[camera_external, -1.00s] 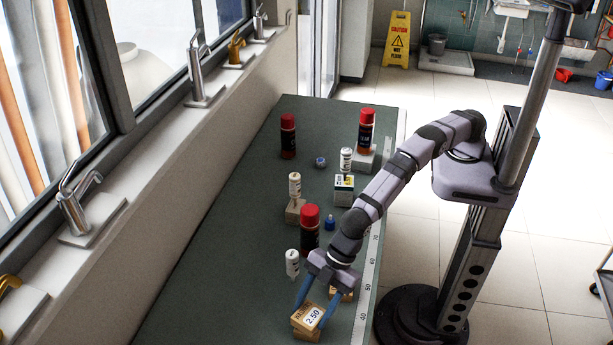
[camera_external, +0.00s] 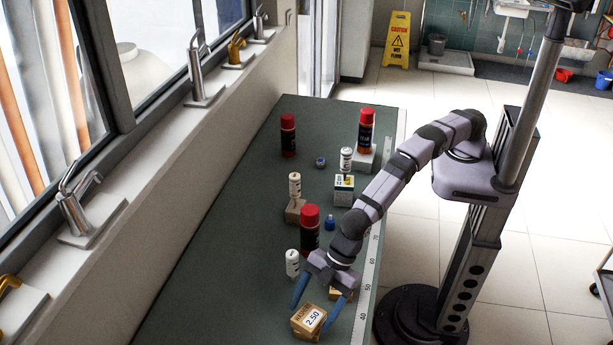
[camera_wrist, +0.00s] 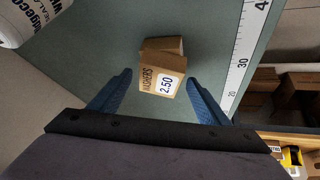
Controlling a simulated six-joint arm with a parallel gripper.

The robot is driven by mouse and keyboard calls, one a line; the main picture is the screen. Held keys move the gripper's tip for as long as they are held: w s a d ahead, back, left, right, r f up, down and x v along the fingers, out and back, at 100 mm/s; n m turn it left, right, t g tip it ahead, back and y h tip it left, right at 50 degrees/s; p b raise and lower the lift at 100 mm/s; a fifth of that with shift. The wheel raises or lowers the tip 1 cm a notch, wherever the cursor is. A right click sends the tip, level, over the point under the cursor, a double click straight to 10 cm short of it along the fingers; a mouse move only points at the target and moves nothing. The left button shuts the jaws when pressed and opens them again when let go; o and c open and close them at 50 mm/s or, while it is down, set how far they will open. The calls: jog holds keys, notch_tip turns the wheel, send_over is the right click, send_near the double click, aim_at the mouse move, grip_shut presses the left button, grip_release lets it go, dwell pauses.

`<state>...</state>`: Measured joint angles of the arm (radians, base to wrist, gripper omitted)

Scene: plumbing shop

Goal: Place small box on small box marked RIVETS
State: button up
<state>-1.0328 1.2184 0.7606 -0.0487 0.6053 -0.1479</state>
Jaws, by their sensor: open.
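A small cardboard box marked WASHERS 2.50 (camera_external: 308,320) is near the front end of the green bench; it also shows in the wrist view (camera_wrist: 161,83). A second cardboard surface (camera_wrist: 163,45) shows right beside its far edge in the wrist view, at a slightly different angle. It looks like another small box touching or under the WASHERS box; I cannot tell which. My gripper (camera_wrist: 160,78) is open, with its blue fingers on either side of the WASHERS box and a gap at each side. No RIVETS marking is readable.
Another small box (camera_external: 346,295) is partly hidden behind my gripper. A white bottle (camera_external: 292,263) and a red-capped dark bottle (camera_external: 309,236) stand just behind. A white ruler strip (camera_external: 363,312) runs along the bench's right edge. Bench left of the boxes is clear.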

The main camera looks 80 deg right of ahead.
jog(key=b+v, duration=0.3)
jog(key=v, duration=0.9)
jog(key=shift+b, duration=0.35)
jog(key=shift+a, duration=0.1)
jog(key=w+d+r+m+p, duration=0.15)
jog(key=d+m, duration=0.25)
jog(key=d, duration=0.6)
jog(key=d+r+m+h+p, duration=0.1)
jog(key=d+r+m+p, duration=0.2)
jog(key=d, duration=0.7)
jog(key=w+d+r+m, duration=0.15)
jog(key=d+m, duration=0.35)
jog(key=d, duration=0.5)
jog(key=s+d+f+g+h+b, duration=0.1)
jog(key=s+d+f, duration=0.3)
jog(key=d, duration=0.4)
jog(key=s+d+f+m+g+h+b, duration=0.1)
jog(key=s+d+f, duration=0.3)
jog(key=d, duration=0.5)
jog(key=s+d+f+m+g+h+b, duration=0.1)
jog(key=s+d+f, duration=0.3)
jog(key=d, duration=0.5)
jog(key=s+h+b, duration=0.1)
jog(key=s, duration=0.1)
jog(key=shift+s+f+g, duration=0.25)
jog(key=shift+s+g, duration=0.05)
jog(key=shift+s, duration=0.1)
